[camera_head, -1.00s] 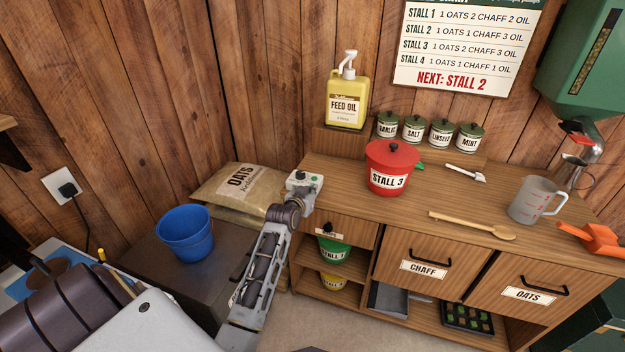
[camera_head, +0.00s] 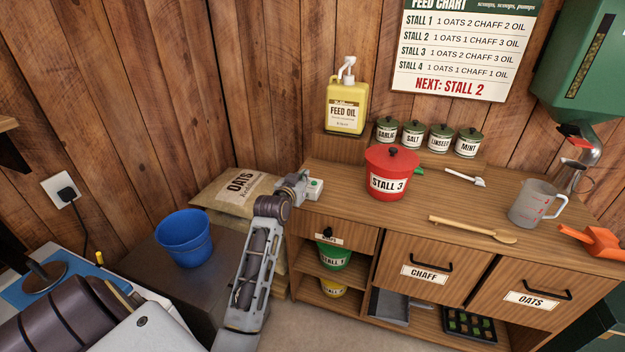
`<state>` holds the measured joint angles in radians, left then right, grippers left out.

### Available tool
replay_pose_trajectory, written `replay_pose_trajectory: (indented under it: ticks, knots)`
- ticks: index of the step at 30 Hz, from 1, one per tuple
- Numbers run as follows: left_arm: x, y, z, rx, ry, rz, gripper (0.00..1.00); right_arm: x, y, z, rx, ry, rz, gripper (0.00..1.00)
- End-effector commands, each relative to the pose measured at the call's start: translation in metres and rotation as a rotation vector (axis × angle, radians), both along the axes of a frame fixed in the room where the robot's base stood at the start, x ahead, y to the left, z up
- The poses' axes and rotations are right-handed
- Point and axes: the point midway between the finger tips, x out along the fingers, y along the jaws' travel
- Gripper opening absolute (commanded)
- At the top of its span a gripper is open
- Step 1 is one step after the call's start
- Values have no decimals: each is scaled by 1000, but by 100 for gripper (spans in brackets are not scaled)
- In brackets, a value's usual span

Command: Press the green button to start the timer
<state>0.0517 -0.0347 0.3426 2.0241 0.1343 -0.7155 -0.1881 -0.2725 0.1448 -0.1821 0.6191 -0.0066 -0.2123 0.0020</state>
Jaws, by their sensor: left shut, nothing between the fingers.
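The green button (camera_head: 315,183) sits on a small pale timer box at the left front corner of the wooden counter. My left gripper (camera_head: 304,177) is shut and empty, just at the left side of the box. Its fingers partly cover the box, and I cannot tell whether they touch it. The green button itself still shows to the right of the fingertips. My right gripper is not in view.
A red STALL 3 bucket (camera_head: 388,174) stands right of the timer, with a wooden spoon (camera_head: 470,229) and clear jug (camera_head: 531,203) farther right. An oats sack (camera_head: 225,192) and blue bucket (camera_head: 184,238) are on the left. Counter front between bucket and spoon is clear.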

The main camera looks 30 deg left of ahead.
Motion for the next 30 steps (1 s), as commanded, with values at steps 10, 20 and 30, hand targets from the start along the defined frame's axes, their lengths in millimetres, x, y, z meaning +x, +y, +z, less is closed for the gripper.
replay_pose_trajectory:
  ticks: [10,20,30]
  knots:
    - [23,6,-4,-1,0,0,0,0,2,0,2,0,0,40]
    - [51,12,-11,0,0,0,0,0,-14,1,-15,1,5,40]
    - [79,19,-17,-1,0,0,0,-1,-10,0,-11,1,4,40]
